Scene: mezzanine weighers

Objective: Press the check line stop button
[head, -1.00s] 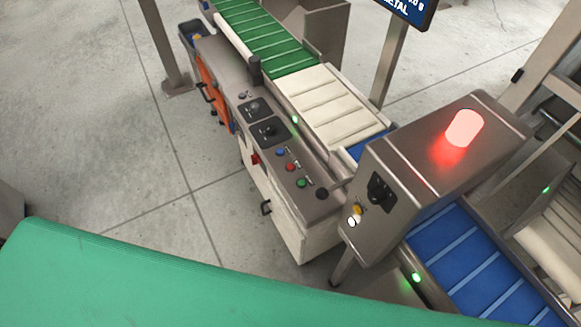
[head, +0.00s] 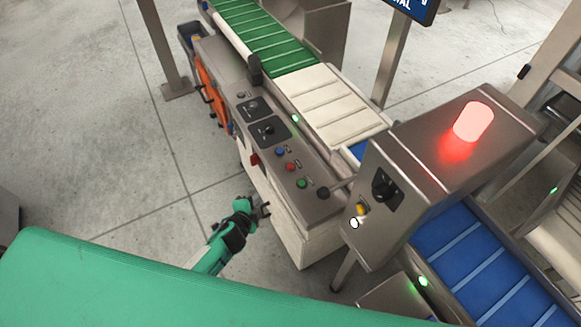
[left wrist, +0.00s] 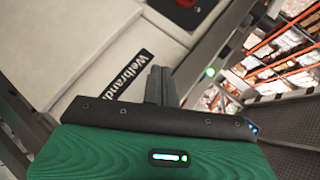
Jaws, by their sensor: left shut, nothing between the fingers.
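The weigher's sloping control panel (head: 262,108) is in the middle of the head view. A red button (head: 290,167) sits on it between a blue button (head: 280,152) and a green button (head: 302,183); their labels are too small to read. My left gripper (head: 265,208) is beside the cabinet front, below and left of these buttons and apart from them. In the left wrist view its fingers (left wrist: 160,74) are shut and empty, before the pale cabinet front with a black lettered label (left wrist: 128,74). My right gripper is not in view.
A dark round knob (head: 323,193) stands at the panel's near end. A red switch (head: 254,159) sits on its front edge. A metal housing (head: 415,165) with a lit red lamp (head: 473,122) rises to the right.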

